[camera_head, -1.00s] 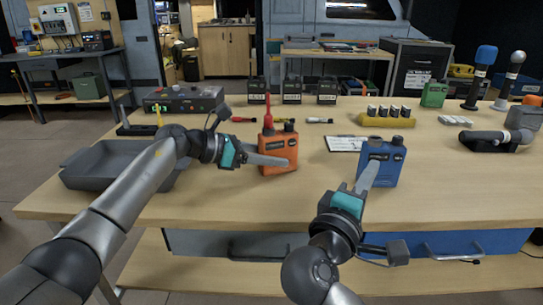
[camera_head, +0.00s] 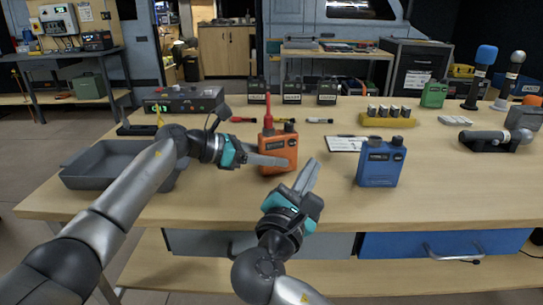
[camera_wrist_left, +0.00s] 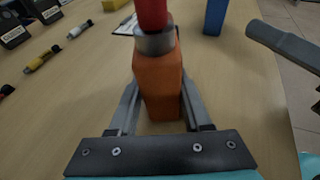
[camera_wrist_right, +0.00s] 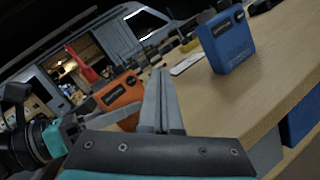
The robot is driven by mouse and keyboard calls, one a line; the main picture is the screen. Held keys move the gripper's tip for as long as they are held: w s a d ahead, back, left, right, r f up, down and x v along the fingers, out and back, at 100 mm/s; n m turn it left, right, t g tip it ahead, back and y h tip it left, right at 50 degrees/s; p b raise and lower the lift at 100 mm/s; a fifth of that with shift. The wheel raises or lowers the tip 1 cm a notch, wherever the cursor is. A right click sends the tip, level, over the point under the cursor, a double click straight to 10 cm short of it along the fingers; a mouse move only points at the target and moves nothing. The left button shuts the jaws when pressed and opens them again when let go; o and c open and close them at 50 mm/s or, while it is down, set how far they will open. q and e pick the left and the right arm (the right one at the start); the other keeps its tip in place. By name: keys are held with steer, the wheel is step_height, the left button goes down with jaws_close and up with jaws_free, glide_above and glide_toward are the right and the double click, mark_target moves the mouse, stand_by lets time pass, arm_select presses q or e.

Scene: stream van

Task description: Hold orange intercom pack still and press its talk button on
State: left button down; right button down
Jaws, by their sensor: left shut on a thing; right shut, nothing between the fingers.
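The orange intercom pack (camera_head: 279,151) stands upright on the workbench, with a red antenna on its top. My left gripper (camera_head: 284,162) is shut on it from the left; the left wrist view shows one finger on each side of the orange body (camera_wrist_left: 158,85). The pack also shows in the right wrist view (camera_wrist_right: 118,98). My right gripper (camera_head: 309,172) is shut and empty, just right of and in front of the pack, apart from it. Its fingers lie together in the right wrist view (camera_wrist_right: 160,100). I cannot make out the talk button.
A blue pack (camera_head: 380,165) stands to the right. A clipboard (camera_head: 344,144) lies behind, with several black radios (camera_head: 292,92) farther back. A grey tray (camera_head: 85,180) is at the left. The front middle of the bench (camera_head: 235,205) is clear.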

steer(key=shift+w+a, duration=0.4)
steer(key=shift+w, duration=0.55)
steer(key=shift+w+a, duration=0.35)
steer(key=shift+w, duration=0.6)
steer(key=shift+w+a, duration=0.4)
steer(key=shift+w, duration=0.55)
steer(key=shift+w, duration=0.1)
steer(key=shift+w+a, duration=0.15)
steer(key=shift+w, duration=0.15)
steer(key=shift+w+a, duration=0.1)
steer(key=shift+w, duration=0.05)
steer(key=shift+s+d, duration=0.25)
steer(key=shift+s, duration=0.35)
steer(key=shift+s+d, duration=0.4)
steer(key=shift+s, duration=0.55)
steer(key=shift+s+d, duration=0.35)
steer(key=shift+s, duration=0.55)
steer(key=shift+s+d, duration=0.4)
steer(key=shift+s, duration=0.55)
